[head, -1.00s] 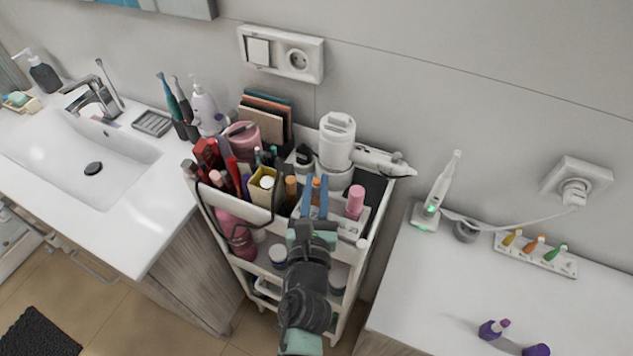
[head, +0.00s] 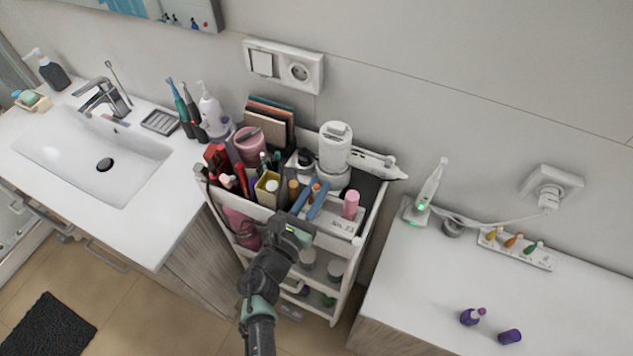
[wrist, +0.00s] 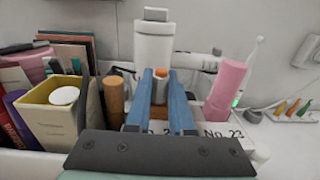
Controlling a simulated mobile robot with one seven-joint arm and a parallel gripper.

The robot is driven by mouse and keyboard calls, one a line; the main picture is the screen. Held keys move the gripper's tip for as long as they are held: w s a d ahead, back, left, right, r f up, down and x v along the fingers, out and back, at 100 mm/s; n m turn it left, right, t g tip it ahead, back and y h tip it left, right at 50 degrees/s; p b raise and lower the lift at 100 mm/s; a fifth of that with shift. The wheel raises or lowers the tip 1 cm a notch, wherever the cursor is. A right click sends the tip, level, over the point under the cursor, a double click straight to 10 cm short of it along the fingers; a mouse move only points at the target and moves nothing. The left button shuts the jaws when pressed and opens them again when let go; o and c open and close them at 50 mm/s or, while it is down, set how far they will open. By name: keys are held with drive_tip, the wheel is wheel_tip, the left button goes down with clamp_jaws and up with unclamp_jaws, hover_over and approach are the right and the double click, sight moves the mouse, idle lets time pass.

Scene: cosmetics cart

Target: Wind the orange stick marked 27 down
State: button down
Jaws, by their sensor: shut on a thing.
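The orange stick (wrist: 160,73) shows its orange top above a grey tube-like body in the wrist view. In the head view its top (head: 316,187) is a small orange spot. My gripper (wrist: 161,80) has its two blue fingers on either side of the stick, shut on it, and the stick looks upright. In the head view my gripper (head: 309,192) reaches into the cart's top from the front. The lower part of the stick and most of the label before it are hidden by the fingers; I cannot read a 27.
A pink stick (wrist: 228,84) stands close on the right above a label "No. 23". A brown-orange cylinder (wrist: 114,98) and a cream box (wrist: 55,113) stand on the left. A white device (wrist: 154,42) stands behind. The cart's front wall (head: 335,224) lies below.

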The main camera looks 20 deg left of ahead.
drive_tip(key=m+h+b, duration=0.1)
drive_tip(key=m+h, duration=0.1)
drive_tip(key=h, duration=0.1)
drive_tip(key=shift+a+f+g, duration=0.1)
drive_tip(key=shift+f+g, duration=0.05)
drive_tip(key=shift+g, duration=0.15)
drive_tip(key=shift+m+g+h+b, duration=0.5)
drive_tip(key=shift+m+h+b, duration=0.55)
drive_tip(key=shift+h, duration=0.55)
drive_tip(key=c, duration=0.8)
unclamp_jaws()
drive_tip(key=shift+o, duration=0.2)
drive_tip(key=shift+r, duration=0.2)
drive_tip(key=shift+r+y+p, duration=0.1)
drive_tip(key=shift+y+p, duration=0.2)
drive_tip(key=shift+p, duration=0.1)
